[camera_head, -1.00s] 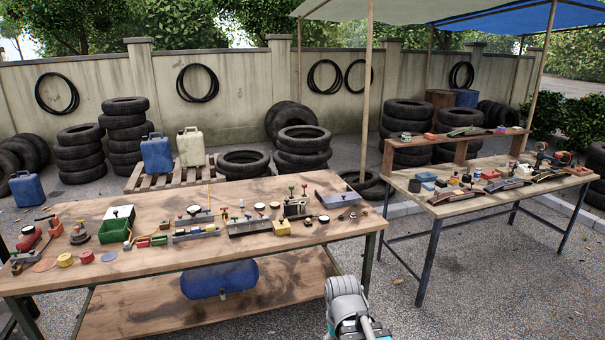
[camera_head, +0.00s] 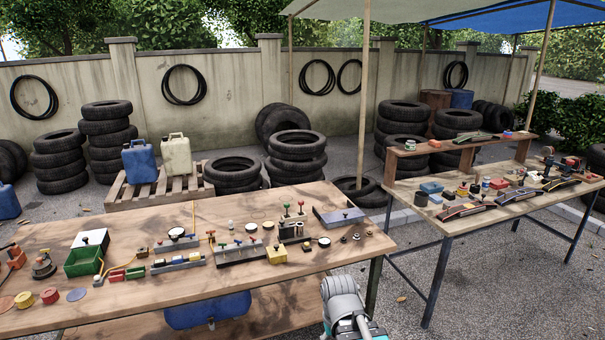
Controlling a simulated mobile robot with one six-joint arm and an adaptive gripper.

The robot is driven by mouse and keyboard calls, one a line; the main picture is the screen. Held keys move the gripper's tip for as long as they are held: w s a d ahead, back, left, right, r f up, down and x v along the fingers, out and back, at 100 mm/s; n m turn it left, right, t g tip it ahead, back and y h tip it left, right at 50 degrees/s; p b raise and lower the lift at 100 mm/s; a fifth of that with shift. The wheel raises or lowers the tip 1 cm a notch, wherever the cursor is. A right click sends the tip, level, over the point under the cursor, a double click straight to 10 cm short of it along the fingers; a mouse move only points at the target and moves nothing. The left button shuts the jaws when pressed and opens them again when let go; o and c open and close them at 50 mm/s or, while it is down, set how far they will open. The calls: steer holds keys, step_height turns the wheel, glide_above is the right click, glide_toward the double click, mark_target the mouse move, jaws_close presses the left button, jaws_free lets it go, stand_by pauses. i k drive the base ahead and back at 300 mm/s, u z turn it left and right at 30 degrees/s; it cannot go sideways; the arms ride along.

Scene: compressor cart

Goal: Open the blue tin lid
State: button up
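A small blue box-shaped thing (camera_head: 430,187), which looks like the blue tin, sits near the left end of the right-hand bench (camera_head: 455,222). Its lid cannot be made out at this size, but its top looks flat and covered. A grey cylindrical can (camera_head: 421,200) stands just in front of it. Part of my arm shows at the bottom centre, in front of the left bench and well short of the tin. My gripper's fingers are not visible.
The left bench (camera_head: 150,310) is crowded with small devices, a green bin (camera_head: 83,262) and a yellow block (camera_head: 277,255). Several tools lie on the right bench, with a raised shelf (camera_head: 437,153) behind. A canopy pole (camera_head: 364,110) stands behind the benches. Gravel between them is clear.

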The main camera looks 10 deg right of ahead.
mark_target(432, 187)
steer(key=z, duration=1.6)
steer(key=i, duration=3.25)
